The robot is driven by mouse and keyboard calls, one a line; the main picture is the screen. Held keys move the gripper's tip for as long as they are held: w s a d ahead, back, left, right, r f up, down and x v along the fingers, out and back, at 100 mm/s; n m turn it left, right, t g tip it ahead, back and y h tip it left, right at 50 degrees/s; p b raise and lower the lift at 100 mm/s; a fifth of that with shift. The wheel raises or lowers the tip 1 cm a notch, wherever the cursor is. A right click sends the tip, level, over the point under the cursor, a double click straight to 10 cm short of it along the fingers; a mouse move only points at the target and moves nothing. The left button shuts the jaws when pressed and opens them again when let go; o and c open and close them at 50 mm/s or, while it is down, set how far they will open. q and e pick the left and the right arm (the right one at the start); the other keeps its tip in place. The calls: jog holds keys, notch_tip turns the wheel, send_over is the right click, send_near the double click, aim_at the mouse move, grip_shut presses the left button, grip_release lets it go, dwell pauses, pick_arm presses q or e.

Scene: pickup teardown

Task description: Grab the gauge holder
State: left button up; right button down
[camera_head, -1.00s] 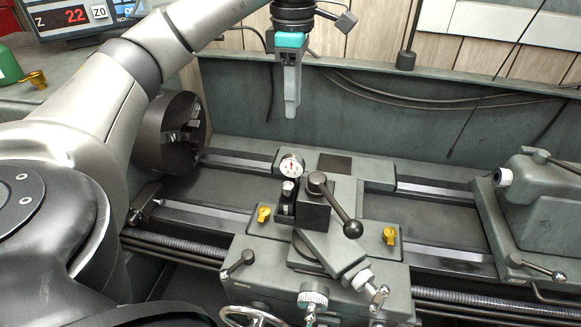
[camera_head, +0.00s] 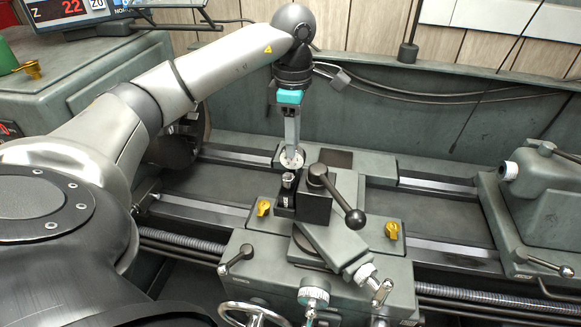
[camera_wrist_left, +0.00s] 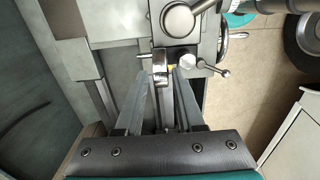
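The gauge holder (camera_head: 286,196) is a small dark block with a silver top at the left side of the black tool post (camera_head: 316,203). Its round white dial (camera_head: 290,160) shows just behind it, partly covered by my fingers. My left gripper (camera_head: 291,149) points down from above, its fingertips at the dial. In the left wrist view the two fingers (camera_wrist_left: 162,76) are apart, and a shiny silver part (camera_wrist_left: 160,68), seemingly of the gauge holder, shows between their tips. I cannot tell whether they touch it. My right gripper is not in view.
The tool post's black ball lever (camera_head: 354,220) sticks out to the right. Yellow-brass clamps (camera_head: 392,230) sit on the carriage. The tailstock (camera_head: 545,205) stands at the right, and the chuck (camera_head: 178,145) is partly behind my left arm.

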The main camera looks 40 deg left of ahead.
aim_at(292, 167)
pick_arm(q)
jog(key=shift+s+f, duration=0.1)
jog(key=shift+f, duration=1.65)
grip_shut()
jog(key=shift+r, duration=0.1)
